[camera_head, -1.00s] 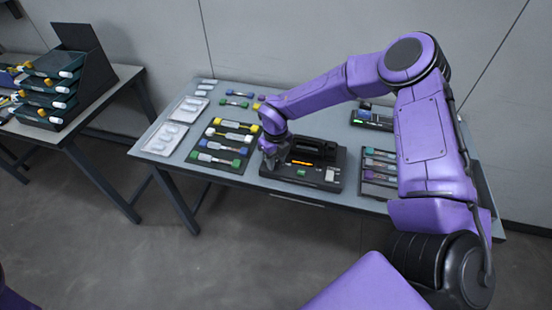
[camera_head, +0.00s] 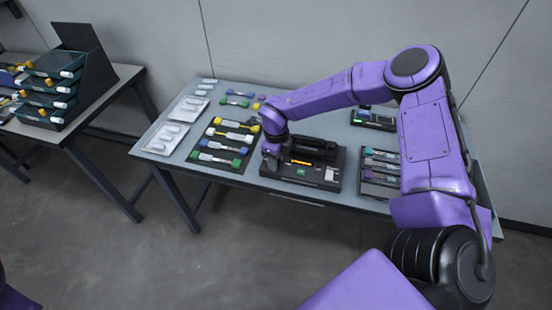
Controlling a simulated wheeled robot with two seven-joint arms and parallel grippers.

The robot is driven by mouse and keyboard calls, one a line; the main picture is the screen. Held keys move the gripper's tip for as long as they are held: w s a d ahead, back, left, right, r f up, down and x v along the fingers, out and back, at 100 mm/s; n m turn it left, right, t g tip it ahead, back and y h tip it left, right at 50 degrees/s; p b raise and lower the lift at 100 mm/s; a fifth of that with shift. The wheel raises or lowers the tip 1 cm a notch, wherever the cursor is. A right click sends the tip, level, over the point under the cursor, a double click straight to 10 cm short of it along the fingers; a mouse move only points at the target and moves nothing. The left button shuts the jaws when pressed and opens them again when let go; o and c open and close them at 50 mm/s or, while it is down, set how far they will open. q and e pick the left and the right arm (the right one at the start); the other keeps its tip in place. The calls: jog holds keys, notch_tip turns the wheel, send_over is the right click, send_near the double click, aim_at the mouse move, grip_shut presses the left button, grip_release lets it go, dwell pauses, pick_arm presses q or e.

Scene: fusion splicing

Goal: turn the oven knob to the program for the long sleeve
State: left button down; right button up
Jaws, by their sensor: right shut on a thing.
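The oven (camera_head: 308,178) is a dark box on the table, with a glowing orange strip, a small green display and a pale switch on its top. My right gripper (camera_head: 271,160) is at the oven's left end, pointing down. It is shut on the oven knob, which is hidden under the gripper. The knob's setting cannot be read. My left gripper is not in view; only a bit of purple shows at the lower left edge.
A dark mat (camera_head: 206,161) with several coloured connectors lies left of the oven. White trays (camera_head: 160,139) lie further left. Another rack (camera_head: 365,180) stands right of the oven, and a small device (camera_head: 373,124) behind it. A stacked bin rack (camera_head: 91,75) stands on the left table.

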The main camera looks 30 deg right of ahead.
jog(key=o, duration=1)
jog(key=shift+o, duration=0.2)
jog(key=shift+r, duration=0.1)
notch_tip(320, 180, up, 10)
jog(key=b, duration=0.2)
jog(key=shift+r, duration=0.15)
